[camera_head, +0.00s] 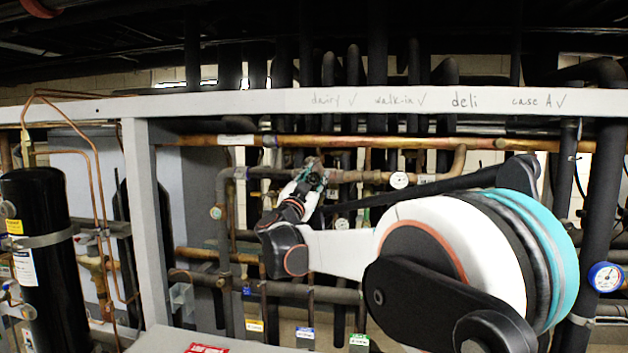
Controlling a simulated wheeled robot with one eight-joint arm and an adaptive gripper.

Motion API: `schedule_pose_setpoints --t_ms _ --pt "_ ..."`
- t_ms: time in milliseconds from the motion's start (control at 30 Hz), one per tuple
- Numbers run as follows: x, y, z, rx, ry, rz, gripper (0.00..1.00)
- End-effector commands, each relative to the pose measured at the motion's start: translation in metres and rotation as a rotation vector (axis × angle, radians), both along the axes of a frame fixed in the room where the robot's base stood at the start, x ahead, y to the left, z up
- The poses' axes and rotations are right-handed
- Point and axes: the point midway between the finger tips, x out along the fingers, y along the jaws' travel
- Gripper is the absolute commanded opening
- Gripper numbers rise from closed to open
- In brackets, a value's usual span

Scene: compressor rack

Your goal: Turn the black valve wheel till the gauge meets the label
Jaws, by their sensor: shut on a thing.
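My gripper (315,178) is at the copper pipe behind the white beam, left of the picture's middle. It is small in view, and its fingers overlap a dark round part that looks like the black valve wheel (317,180). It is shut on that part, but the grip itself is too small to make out. A blue-rimmed gauge (605,277) with a white face hangs at the right edge; its reading is not legible. A small white round face (399,180) sits on the pipe right of my gripper. Coloured labels, yellow (254,326), blue (305,333) and green (359,340), hang low.
The white beam (280,103) crosses above, with handwritten "dairy", "walk-in", "deli" and "case A"; "deli" alone has no tick. Copper and black pipes crowd around my gripper. A black cylinder (45,265) stands at left. My arm covers much of the right side.

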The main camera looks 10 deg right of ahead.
Motion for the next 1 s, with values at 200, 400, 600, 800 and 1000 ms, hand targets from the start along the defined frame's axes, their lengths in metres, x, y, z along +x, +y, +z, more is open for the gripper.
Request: schedule_pose_setpoints --t_ms 200,400,600,800,1000 --pt "0.000 0.000 0.000 0.000 0.001 0.000 0.51" --pt "0.000 0.000 0.000 -0.001 0.001 0.000 0.54" --pt "-0.002 0.002 -0.001 -0.001 0.000 0.000 0.54" --pt "-0.022 0.016 -0.010 -0.002 0.001 0.003 0.54" --pt "-0.054 0.038 -0.024 -0.002 0.002 0.003 0.54"
